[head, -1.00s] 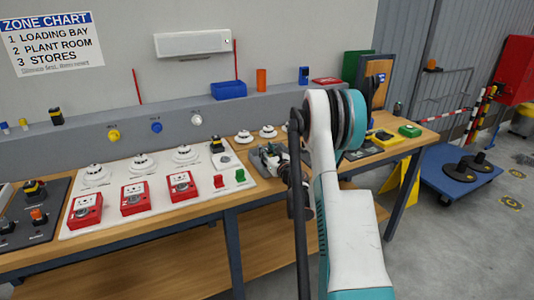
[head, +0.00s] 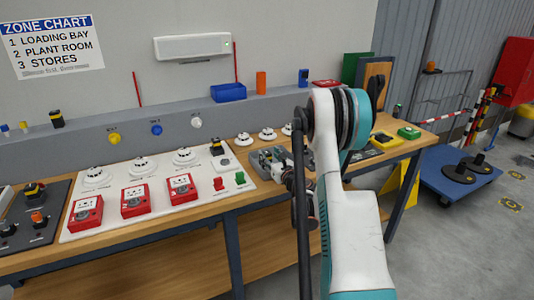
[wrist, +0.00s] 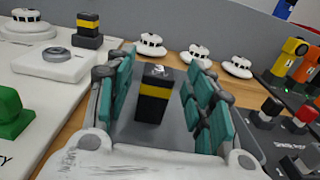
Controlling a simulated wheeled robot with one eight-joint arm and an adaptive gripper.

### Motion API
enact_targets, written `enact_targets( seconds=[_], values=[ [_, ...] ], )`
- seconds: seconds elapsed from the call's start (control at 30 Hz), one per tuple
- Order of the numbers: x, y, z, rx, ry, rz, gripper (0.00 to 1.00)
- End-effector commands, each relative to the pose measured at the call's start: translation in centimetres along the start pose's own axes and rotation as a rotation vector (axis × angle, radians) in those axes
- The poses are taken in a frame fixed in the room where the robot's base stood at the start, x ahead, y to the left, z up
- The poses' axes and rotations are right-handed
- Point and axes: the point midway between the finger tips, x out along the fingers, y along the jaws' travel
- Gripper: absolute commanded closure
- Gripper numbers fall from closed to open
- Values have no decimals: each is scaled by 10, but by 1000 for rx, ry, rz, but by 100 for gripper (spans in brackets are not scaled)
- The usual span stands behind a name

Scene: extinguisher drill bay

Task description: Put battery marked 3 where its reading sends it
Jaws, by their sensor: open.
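A black block with a yellow band (wrist: 153,95), likely a battery, stands upright on a dark grey surface (wrist: 180,135) in the wrist view. My gripper (wrist: 163,72) is open, with its teal pads on either side of this block. I see gaps beside the block, so the pads do not appear to grip it. No number is readable on it. A similar black and yellow block (wrist: 88,28) stands on the white panel to the left; it also shows in the head view (head: 216,147). My arm hides part of the bench near my gripper in the head view.
White domed detectors (wrist: 151,44) stand in a row beyond my gripper. A dark board (wrist: 285,135) with red and black posts lies to the right. A green block (wrist: 12,115) is at left. Red call points (head: 135,198) line the white panel (head: 150,215). A zone chart (head: 50,45) hangs on the wall.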

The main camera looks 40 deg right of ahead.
Motion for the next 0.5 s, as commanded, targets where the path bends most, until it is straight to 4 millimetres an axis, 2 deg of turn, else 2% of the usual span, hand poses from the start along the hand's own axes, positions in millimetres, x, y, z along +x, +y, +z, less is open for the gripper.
enact_targets(
  seconds=[0.1, 0.27, 0.5],
  values=[
    [-28, 0, 2, 0, 0, -1, 51],
    [-63, 0, 2, 0, 0, -1, 51],
    [-84, 0, -3, 0, 0, 0, 51]
  ],
)
